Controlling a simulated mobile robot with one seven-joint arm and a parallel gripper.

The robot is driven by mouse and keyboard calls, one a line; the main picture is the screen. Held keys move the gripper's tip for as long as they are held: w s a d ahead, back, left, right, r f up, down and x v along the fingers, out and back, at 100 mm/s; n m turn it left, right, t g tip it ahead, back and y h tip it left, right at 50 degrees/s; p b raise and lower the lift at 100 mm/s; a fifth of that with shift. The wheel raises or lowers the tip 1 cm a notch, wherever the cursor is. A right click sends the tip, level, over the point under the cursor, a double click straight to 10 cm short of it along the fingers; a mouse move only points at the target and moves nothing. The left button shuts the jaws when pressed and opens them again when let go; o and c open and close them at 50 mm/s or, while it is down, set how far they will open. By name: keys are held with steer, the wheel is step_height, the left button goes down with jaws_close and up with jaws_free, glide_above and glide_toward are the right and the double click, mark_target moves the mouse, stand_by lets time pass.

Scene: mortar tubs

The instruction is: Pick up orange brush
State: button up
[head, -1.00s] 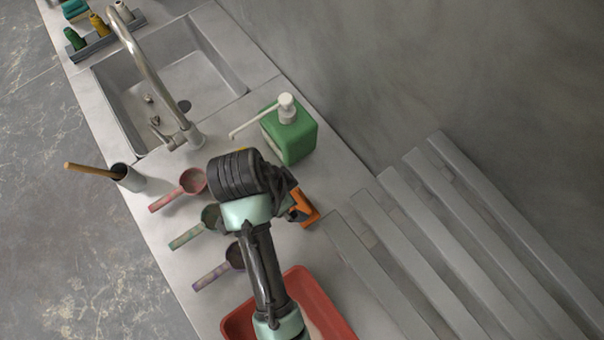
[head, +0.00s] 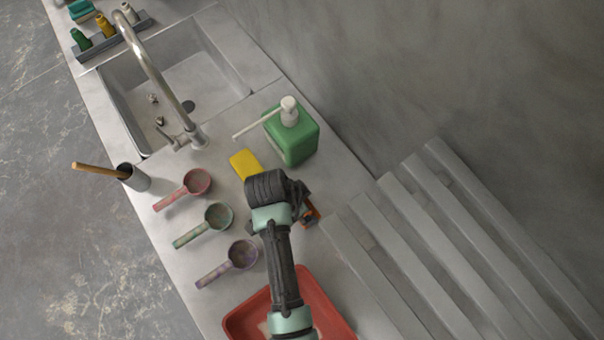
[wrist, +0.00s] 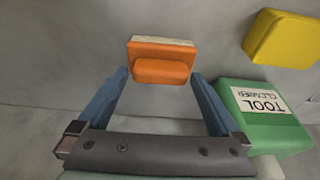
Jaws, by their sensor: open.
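The orange brush (head: 314,217) lies on the counter, mostly hidden behind my gripper in the head view. In the wrist view the orange brush (wrist: 161,69) shows clearly, with an orange grip and a pale edge along its far side. My gripper (wrist: 160,76) is open and empty. Its two blue fingers point towards the brush, one on each side, with a visible gap to it. In the head view my gripper (head: 304,205) is right over the brush; its fingers are partly hidden by the wrist.
A green dispenser (head: 291,138) and a yellow block (head: 246,164) stand near my gripper. Red (head: 196,182), green (head: 218,216) and purple (head: 242,254) scoops lie left. A red tub (head: 325,300) is below my arm. A slatted rack (head: 400,235) is at right.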

jaws_close()
stand_by(0.3)
step_height(320, 180, up, 10)
steer(key=b, duration=0.1)
stand_by(0.5)
